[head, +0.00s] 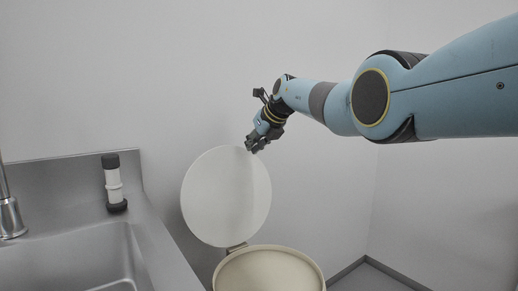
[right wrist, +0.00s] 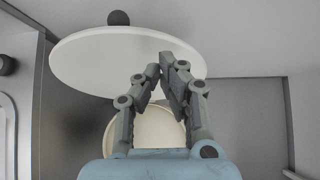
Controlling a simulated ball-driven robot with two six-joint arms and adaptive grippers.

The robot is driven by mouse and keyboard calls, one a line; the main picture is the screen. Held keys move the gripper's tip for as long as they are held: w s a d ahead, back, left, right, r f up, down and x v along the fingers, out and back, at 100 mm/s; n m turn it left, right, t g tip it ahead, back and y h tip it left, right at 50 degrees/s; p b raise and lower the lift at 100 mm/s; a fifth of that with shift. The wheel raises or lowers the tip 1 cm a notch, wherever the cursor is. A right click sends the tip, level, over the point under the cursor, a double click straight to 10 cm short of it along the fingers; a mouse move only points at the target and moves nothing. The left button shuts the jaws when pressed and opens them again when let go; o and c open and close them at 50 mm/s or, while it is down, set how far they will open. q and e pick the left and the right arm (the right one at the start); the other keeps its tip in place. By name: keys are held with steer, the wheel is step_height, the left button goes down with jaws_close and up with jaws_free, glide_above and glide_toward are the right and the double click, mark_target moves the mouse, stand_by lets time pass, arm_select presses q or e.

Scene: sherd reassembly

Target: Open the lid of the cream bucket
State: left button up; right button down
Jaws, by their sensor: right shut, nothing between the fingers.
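The cream bucket (head: 268,272) stands at the bottom of the head view, partly cut off by the frame, with its round mouth uncovered. Its pale round lid (head: 222,200) stands raised, roughly upright, behind the mouth, joined at a hinge (head: 237,248). My right gripper (head: 251,147) is shut and empty at the lid's upper right edge; I cannot tell whether it touches. In the right wrist view the fingertips (right wrist: 168,64) overlap the lid (right wrist: 95,58), and the bucket (right wrist: 150,135) shows behind the fingers. My left gripper is not in view.
A steel sink (head: 75,262) with a faucet (head: 9,215) is at the left. A white and black cylinder (head: 114,184) stands on its counter. A plain wall is behind the lid. Free floor (head: 375,278) lies to the bucket's right.

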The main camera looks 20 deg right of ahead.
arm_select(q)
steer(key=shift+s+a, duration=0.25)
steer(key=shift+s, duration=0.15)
